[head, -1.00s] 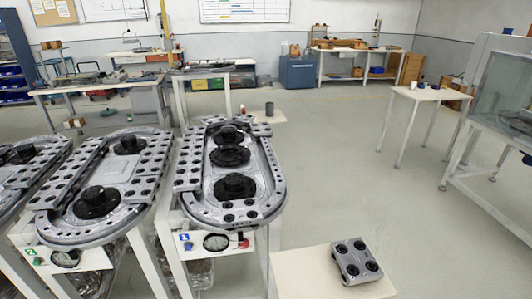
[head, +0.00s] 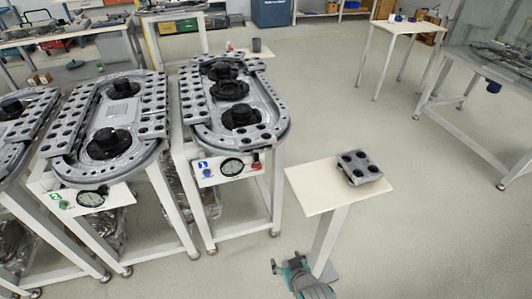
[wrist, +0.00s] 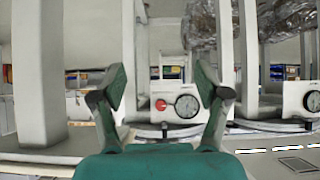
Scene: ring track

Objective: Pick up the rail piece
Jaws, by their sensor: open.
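The rail piece (head: 360,167) is a grey block with several round dark holes. It lies on the right half of a small cream-topped stand (head: 310,190) in the head view. My gripper (head: 287,264) is low in the head view, in front of and below the stand's top, apart from the rail piece. In the wrist view my gripper (wrist: 161,88) has its two green fingers spread with nothing between them. The rail piece does not show in the wrist view.
Left of the stand is ring track 1 (head: 272,138) on its white frame, with a gauge panel (head: 226,168) in front. Ring track 2 (head: 88,171) stands further left. A small white table (head: 408,27) and a glass-sided cabinet stand at right. Open floor lies between.

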